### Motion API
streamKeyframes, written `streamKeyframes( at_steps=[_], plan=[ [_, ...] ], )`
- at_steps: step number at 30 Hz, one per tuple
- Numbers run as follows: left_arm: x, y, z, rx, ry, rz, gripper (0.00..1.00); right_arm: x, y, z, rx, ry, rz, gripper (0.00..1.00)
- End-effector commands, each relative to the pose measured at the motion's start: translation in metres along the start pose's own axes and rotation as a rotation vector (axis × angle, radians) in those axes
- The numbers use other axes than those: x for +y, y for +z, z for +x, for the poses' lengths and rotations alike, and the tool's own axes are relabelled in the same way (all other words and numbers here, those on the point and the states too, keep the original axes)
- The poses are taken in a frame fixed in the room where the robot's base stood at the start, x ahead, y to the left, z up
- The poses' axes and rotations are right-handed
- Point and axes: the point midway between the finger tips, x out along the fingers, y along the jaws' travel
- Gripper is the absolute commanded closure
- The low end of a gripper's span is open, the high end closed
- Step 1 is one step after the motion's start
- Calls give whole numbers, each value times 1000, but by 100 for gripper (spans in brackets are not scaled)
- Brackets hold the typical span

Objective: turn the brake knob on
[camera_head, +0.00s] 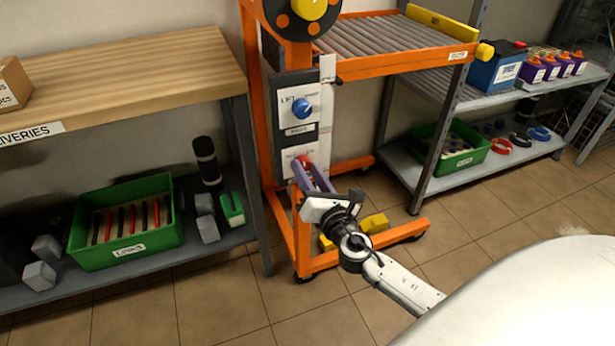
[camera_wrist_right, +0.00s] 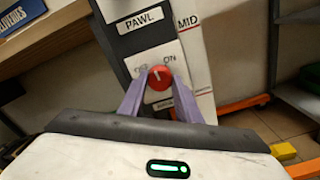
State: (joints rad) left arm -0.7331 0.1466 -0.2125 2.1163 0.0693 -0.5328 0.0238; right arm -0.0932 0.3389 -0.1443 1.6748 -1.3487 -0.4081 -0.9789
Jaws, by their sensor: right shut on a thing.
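The red brake knob (camera_wrist_right: 159,77) sits on a white plate with ON printed at its upper right; the label on its left is partly hidden. My right gripper (camera_wrist_right: 157,88) has its two purple fingers on either side of the knob, shut on it. A pale mark shows on the knob's face, but its exact setting is hard to tell. In the head view my right gripper (camera_head: 312,176) reaches the lower plate of the orange lift's panel, covering most of the knob. My left gripper is not in view.
A blue knob (camera_head: 301,109) is on the plate above, over the PAWL label (camera_wrist_right: 147,18). The orange lift frame (camera_head: 260,120) carries a roller deck (camera_head: 385,45). A wooden bench (camera_head: 120,75) stands left, a metal shelf (camera_head: 510,165) right. Tiled floor in front is clear.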

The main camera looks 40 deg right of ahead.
Motion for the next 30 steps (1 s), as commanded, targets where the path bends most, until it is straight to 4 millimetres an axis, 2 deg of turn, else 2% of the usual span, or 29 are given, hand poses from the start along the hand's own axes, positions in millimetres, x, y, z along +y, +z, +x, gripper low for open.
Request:
streamKeyframes(
  at_steps=[2,18,30],
  plan=[
    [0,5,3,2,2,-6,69,-1,-3,-1,0,0,77,92],
    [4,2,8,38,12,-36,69,-1,-2,-1,1,-3,577,92],
    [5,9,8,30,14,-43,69,0,-2,-1,2,-2,816,92]
  ],
)
